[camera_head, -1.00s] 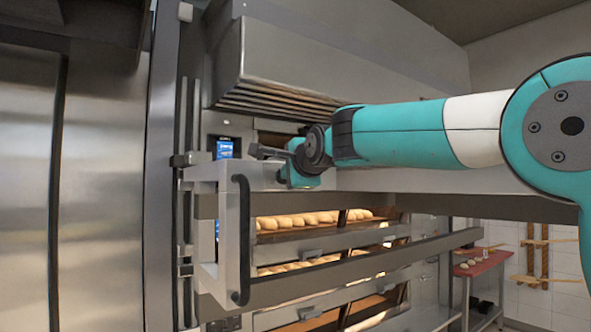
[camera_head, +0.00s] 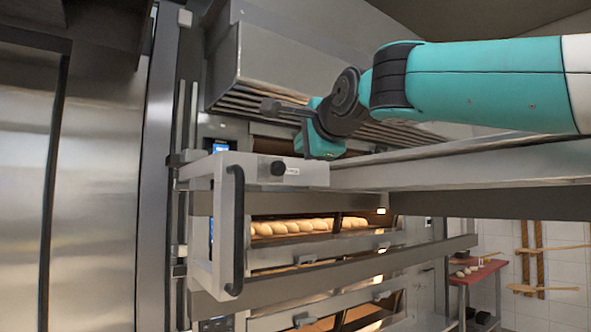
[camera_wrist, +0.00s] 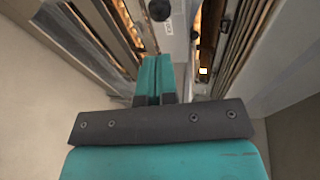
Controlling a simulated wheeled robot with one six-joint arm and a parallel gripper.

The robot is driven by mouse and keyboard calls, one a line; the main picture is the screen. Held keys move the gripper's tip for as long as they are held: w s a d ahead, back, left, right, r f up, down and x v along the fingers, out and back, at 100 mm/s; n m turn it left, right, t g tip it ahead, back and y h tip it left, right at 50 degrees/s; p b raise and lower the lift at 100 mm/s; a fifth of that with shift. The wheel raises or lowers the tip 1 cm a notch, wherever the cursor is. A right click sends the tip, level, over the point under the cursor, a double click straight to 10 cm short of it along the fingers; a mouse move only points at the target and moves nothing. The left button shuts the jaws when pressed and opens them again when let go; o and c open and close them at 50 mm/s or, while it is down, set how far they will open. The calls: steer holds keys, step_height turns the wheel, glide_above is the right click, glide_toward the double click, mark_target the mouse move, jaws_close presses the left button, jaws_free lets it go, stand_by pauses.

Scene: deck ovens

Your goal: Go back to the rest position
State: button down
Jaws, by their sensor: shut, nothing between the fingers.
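My gripper (camera_head: 270,107) is in the upper middle of the head view, in front of the deck oven (camera_head: 290,265). A round black knob (camera_head: 278,168) is on the frame just below my gripper.
Loaves (camera_head: 300,227) lie on the lit oven decks. A slatted hood (camera_head: 290,65) overhangs above my gripper. A long metal rail (camera_head: 350,265) crosses in front. A red-topped table (camera_head: 478,272) stands at the right. Steel panels (camera_head: 85,200) fill the left.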

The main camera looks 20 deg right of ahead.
steer(key=s+a+f+n+g+y, duration=0.15)
steer(key=s+f+n, duration=0.25)
steer(key=f, duration=0.4)
steer(key=s+a+f+n+g+b, duration=0.1)
steer(key=s+f+n+g, duration=0.25)
steer(key=f, duration=0.45)
steer(key=s+a+f+n+g, duration=0.1)
steer(key=s+f+n+g, duration=0.15)
steer(key=f+n, duration=0.4)
steer(key=s+f+n+g+b, duration=0.1)
steer(key=s+f+n+g, duration=0.7)
steer(key=s+f, duration=1.1)
steer(key=shift+s+a+n+y, duration=0.35)
steer(key=shift+s+n, duration=0.55)
steer(key=shift+s, duration=0.3)
steer(key=shift+a, duration=0.1)
